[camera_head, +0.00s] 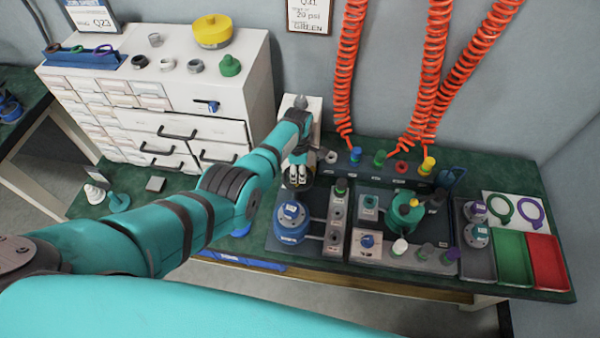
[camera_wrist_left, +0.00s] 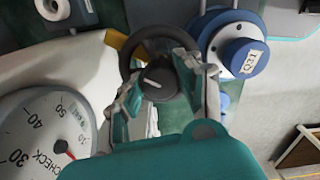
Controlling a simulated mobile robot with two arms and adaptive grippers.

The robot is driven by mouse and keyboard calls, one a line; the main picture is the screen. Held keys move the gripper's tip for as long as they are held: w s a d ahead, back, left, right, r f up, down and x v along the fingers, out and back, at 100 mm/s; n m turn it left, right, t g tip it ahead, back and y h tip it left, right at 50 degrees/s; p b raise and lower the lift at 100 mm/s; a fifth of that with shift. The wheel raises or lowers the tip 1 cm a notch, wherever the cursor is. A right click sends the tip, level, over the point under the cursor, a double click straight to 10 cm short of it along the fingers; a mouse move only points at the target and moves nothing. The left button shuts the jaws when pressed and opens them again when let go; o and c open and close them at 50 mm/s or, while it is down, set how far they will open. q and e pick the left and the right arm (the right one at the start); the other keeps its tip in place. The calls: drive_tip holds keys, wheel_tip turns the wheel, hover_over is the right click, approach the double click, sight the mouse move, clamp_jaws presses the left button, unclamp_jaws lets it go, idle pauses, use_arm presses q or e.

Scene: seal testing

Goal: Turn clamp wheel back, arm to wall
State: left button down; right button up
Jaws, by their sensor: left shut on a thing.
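The clamp wheel (camera_wrist_left: 137,50), a dark ring with a dark hub carrying a white line, shows in the left wrist view. My left gripper (camera_wrist_left: 160,82) has one finger on each side of it and is shut on it. In the head view my left gripper (camera_head: 298,178) points down just behind a blue labelled vessel (camera_head: 291,222), and the wheel is mostly hidden there. The blue vessel's labelled top (camera_wrist_left: 245,58) is right of the wheel in the wrist view. The clamp's arm cannot be made out clearly. My right gripper is not in view.
A round dial gauge (camera_wrist_left: 45,130) is close on the left in the wrist view. Orange coiled hoses (camera_head: 430,80) hang to a port rail behind the bench. A green vessel (camera_head: 407,212), green tray (camera_head: 511,258) and red tray (camera_head: 547,262) stand right. A white drawer cabinet (camera_head: 235,85) is left.

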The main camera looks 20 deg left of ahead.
sight(298, 170)
use_arm(q)
drive_tip(key=n, duration=0.4)
drive_tip(key=shift+w+r+n, duration=0.1)
drive_tip(key=shift+n, duration=0.8)
drive_tip(key=c, duration=0.9)
unclamp_jaws()
drive_tip(key=shift+o, duration=0.2)
wheel_tip(298, 170, up, 12)
